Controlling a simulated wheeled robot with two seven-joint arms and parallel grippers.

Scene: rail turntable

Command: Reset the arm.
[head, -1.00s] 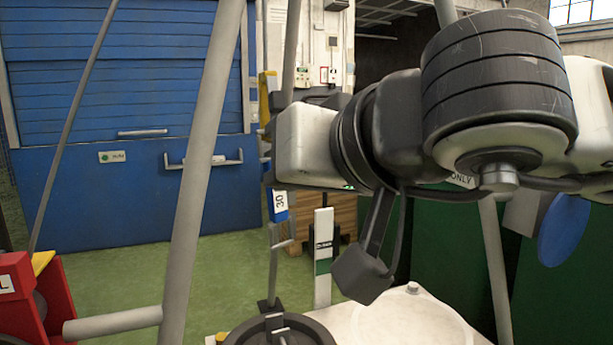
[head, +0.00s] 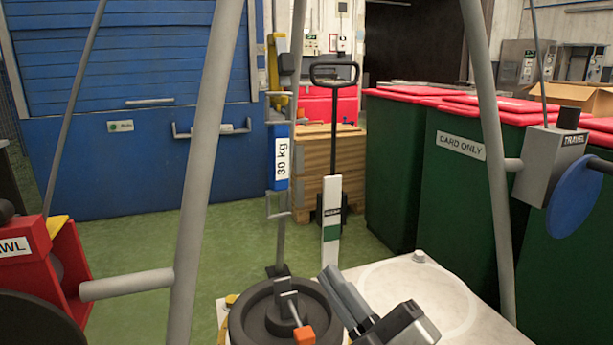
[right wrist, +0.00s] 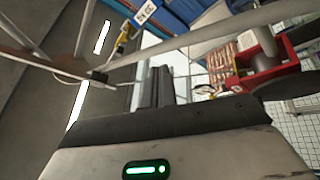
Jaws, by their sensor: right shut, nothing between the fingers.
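My right gripper (head: 341,291) is low in the head view, right of centre. Its grey fingers lie together, shut and empty. It appears just right of a black round weight (head: 258,325) with a small orange-tipped lever (head: 303,335); whether they touch cannot be told. In the right wrist view the shut fingers (right wrist: 160,88) point away from the camera with nothing between them. My left gripper is not in view.
Grey frame poles (head: 203,150) cross the view. A red winch box (head: 50,270) stands at left, and a grey "TRAVEL" box (head: 548,165) with a blue wheel (head: 580,198) at right. A blue hanging scale (head: 281,160) marked 30 kg hangs above the weight. Green bins (head: 460,200) stand behind.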

